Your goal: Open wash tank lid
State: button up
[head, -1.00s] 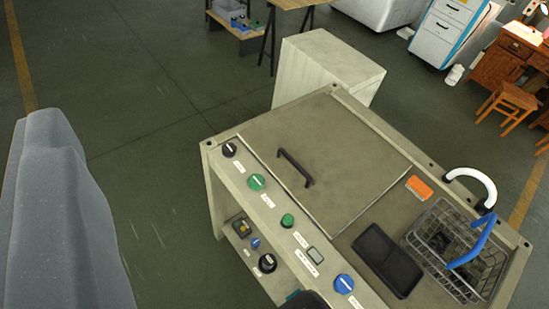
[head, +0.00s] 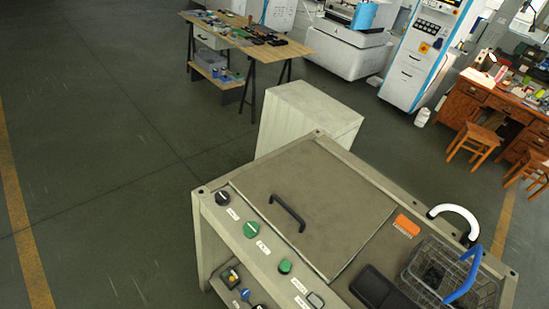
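The wash tank (head: 207,232) stands in the lower middle of the head view, a beige box with knobs and buttons on its front panel. Its flat grey-brown lid (head: 325,190) lies shut on the top left part. A black bar handle (head: 287,213) sits on the lid near its front left edge. Nothing touches the handle. My gripper does not show in the head view, so its state and its distance from the lid are hidden.
A wire basket with a blue handle (head: 458,285), a black tray (head: 375,288) and an orange block (head: 407,225) sit right of the lid. A pale cabinet (head: 308,118) stands behind the tank. A workbench (head: 250,45) is farther back. The floor at left is clear.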

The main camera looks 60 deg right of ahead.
aim_at(323, 208)
jog(key=u, duration=0.05)
jog(key=i, duration=1.1)
jog(key=z, duration=0.7)
